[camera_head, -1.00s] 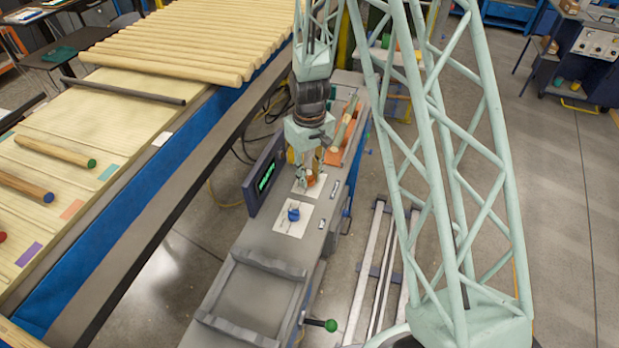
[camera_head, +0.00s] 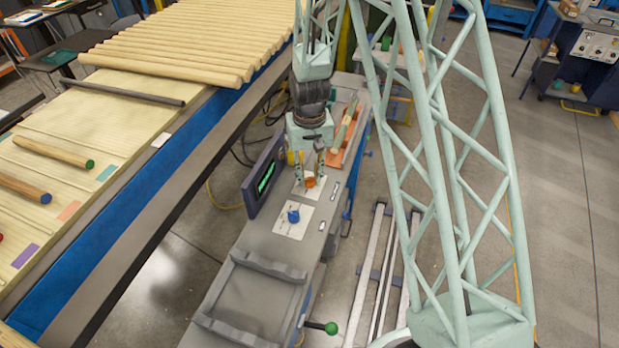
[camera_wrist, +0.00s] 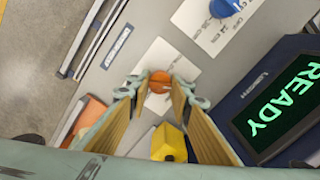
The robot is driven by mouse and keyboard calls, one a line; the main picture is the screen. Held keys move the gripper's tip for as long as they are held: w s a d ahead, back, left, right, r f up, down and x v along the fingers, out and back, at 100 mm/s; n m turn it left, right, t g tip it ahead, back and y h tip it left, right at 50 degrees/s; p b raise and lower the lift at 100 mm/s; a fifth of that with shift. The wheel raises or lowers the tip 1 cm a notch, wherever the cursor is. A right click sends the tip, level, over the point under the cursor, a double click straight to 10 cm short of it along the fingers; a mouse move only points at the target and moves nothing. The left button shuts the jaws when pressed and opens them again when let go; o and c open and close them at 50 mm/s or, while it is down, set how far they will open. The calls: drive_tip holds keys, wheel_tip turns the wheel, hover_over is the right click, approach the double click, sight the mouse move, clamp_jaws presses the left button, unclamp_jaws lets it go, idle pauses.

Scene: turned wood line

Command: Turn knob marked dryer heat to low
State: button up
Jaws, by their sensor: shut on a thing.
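An orange knob (camera_head: 310,181) stands on a white plate on the grey machine top. It also shows in the wrist view (camera_wrist: 160,80), between my fingertips. My gripper (camera_head: 309,178) points down at it, with one finger on each side, closed on the knob. It shows in the wrist view (camera_wrist: 161,88) too. A blue knob (camera_head: 293,216) sits on a second white plate nearer the camera and is untouched; the wrist view shows it at the top (camera_wrist: 224,6). The lettering by the orange knob is too small or hidden to read.
A dark display (camera_wrist: 285,105) reading READY stands beside the knobs. A yellow block (camera_wrist: 169,143) is close behind my fingers. An orange tray (camera_head: 345,140) lies at the machine's far end. A conveyor with wooden rods (camera_head: 185,45) runs on the left.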

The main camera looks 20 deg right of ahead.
sight(310, 178)
drive_tip(key=o, duration=0.9)
drive_tip(key=shift+r, duration=0.15)
drive_tip(key=shift+r, duration=5.85)
drive_tip(key=shift+r, duration=0.15)
